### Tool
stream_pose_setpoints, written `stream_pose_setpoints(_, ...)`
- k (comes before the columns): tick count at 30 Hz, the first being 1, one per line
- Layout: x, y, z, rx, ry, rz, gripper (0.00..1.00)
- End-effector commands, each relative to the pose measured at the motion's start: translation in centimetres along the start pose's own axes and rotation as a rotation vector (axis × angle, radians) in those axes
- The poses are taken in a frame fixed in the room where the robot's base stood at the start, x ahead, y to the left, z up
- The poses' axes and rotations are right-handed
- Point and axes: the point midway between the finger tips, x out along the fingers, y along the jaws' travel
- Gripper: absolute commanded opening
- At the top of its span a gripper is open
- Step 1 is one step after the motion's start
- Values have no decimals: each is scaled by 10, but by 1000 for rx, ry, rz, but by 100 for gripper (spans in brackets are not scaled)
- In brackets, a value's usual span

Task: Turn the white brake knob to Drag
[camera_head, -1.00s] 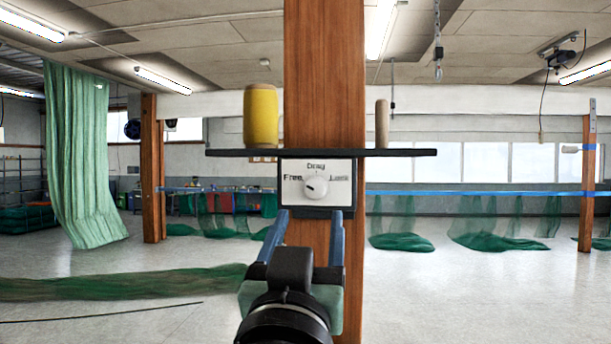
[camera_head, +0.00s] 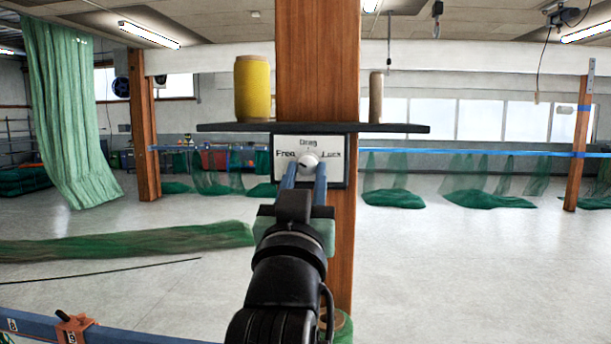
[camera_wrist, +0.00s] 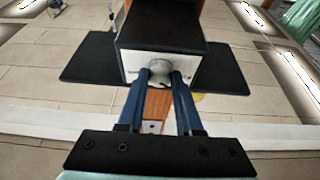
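The white brake knob (camera_head: 308,160) sits on a white plate (camera_head: 337,172) on the front of a wooden post. The plate reads Free at left, Drag at top and Lock at right. A small dark mark shows on the knob's left side, toward Free; the fingers partly hide the knob, so its exact pointing is unclear. My gripper (camera_head: 305,172) reaches up to the plate with its blue fingers drawn in on both sides of the knob. In the wrist view the knob (camera_wrist: 159,69) shows between the two fingertips (camera_wrist: 159,76), which appear to touch its sides.
A dark shelf (camera_head: 222,127) juts out just above the plate, bearing a yellow spool (camera_head: 253,88) and a wooden peg (camera_head: 376,97). The post (camera_head: 342,235) runs behind my gripper. A blue rail (camera_head: 40,325) crosses at lower left.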

Motion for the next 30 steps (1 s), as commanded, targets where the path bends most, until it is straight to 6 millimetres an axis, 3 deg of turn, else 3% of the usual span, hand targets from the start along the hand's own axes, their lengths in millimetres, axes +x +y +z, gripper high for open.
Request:
stream_pose_setpoints(1,0,0,0,0,0,0,19)
stream_pose_setpoints(4,0,0,0,0,0,0,1)
stream_pose_setpoints(5,0,0,0,0,0,0,0)
stream_pose_setpoints(17,-1,-1,1,37,2,14,0)
stream_pose_setpoints(30,-3,-6,3,334,5,133,0)
